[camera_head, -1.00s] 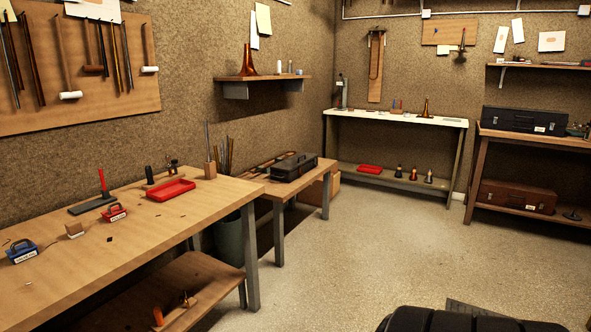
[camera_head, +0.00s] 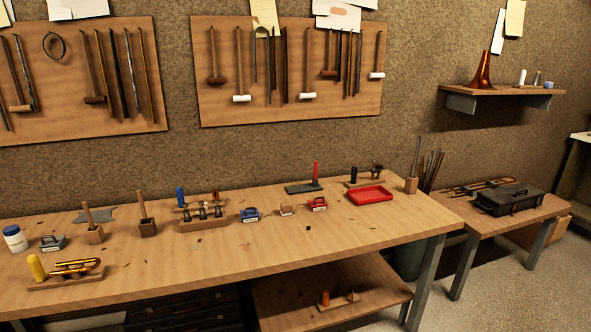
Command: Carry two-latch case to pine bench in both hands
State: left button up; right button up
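A dark case (camera_head: 510,198) with a handle and clasps on its front lies closed on a low wooden bench (camera_head: 487,222) at the right. I cannot tell if it is the two-latch case. Dark cases (camera_head: 185,311) also show under the long wooden bench (camera_head: 300,245), partly hidden by its top and cut off by the picture's lower edge. Which bench is the pine bench cannot be told for sure. Neither of my grippers is in view.
The long bench holds a red tray (camera_head: 370,194), a brass horn part (camera_head: 75,267), a white jar (camera_head: 15,238) and several small tools. A lower shelf (camera_head: 335,290) sits beneath. A bin (camera_head: 408,262) stands between the benches. Floor (camera_head: 505,290) is clear at lower right.

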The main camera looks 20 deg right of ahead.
aim_at(364, 224)
jog(key=i+l, duration=0.1)
jog(key=l, duration=0.75)
jog(key=i+l, duration=0.1)
jog(key=l, duration=0.75)
jog(key=i+l, duration=0.1)
jog(key=l, duration=0.75)
jog(key=i+l, duration=0.1)
jog(key=l, duration=0.8)
jog(key=i+l+u, duration=0.1)
jog(key=l, duration=0.75)
jog(key=i+l, duration=0.1)
jog(key=l, duration=0.45)
jog(key=i+l, duration=0.1)
jog(key=l, duration=0.45)
jog(key=i+l, duration=0.1)
jog(key=l, duration=0.45)
jog(key=i+l, duration=0.1)
jog(key=l, duration=0.45)
